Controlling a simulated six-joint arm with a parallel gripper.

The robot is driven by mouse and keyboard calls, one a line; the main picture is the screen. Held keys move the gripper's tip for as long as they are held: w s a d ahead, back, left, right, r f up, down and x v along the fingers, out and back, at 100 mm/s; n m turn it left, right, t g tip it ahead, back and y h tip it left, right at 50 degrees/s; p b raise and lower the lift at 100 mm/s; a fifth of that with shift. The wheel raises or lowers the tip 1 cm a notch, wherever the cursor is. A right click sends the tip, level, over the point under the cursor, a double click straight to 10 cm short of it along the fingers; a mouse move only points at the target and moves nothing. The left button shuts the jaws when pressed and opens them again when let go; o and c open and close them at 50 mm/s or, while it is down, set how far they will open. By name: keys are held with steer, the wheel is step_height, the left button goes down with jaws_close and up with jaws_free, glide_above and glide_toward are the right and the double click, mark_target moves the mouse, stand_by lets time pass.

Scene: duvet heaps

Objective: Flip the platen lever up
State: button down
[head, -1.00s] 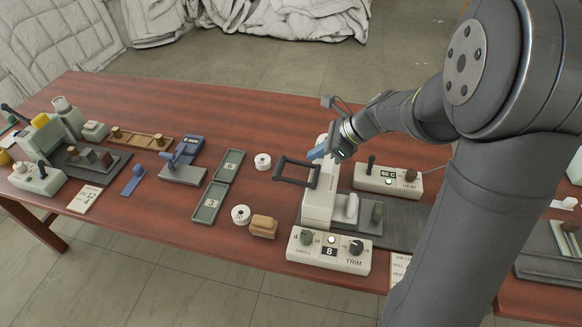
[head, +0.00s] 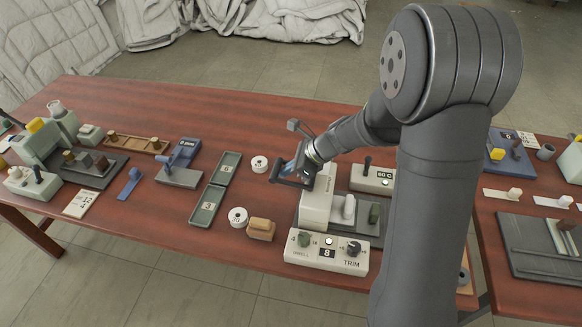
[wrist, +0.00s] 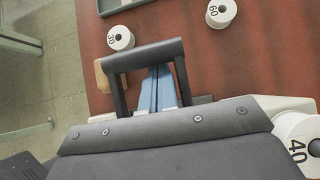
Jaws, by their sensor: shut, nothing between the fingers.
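The platen lever is a dark U-shaped handle (head: 274,176) on the white press (head: 317,205). It sticks out from the press towards the left. In the wrist view its crossbar (wrist: 143,55) lies across the picture, with one arm on either side. My gripper (head: 291,169) is at the lever, above the left side of the press. In the wrist view its blue fingers (wrist: 157,84) are shut and empty, between the lever's two arms, with the tips close to the crossbar. I cannot tell whether they touch it.
A trim box (head: 327,252) stands in front of the press and a heat box (head: 374,179) behind it. White rolls (head: 238,217), a tan block (head: 261,229) and green trays (head: 208,205) lie to the left.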

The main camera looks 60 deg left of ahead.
steer(key=shift+r+g+y, duration=0.4)
steer(key=shift+g+y, duration=0.1)
stand_by(0.4)
step_height(320, 180, up, 5)
steer(key=w+d+g+y, duration=0.2)
steer(key=g+y, duration=0.2)
steer(key=shift+w+d, duration=0.4)
stand_by(0.3)
steer(key=shift+d+r, duration=0.1)
steer(key=shift+r, duration=0.05)
steer(key=shift+w, duration=0.1)
stand_by(0.4)
steer(key=w+d+f, duration=0.2)
steer(key=w+d, duration=0.5)
stand_by(0.3)
stand_by(1.2)
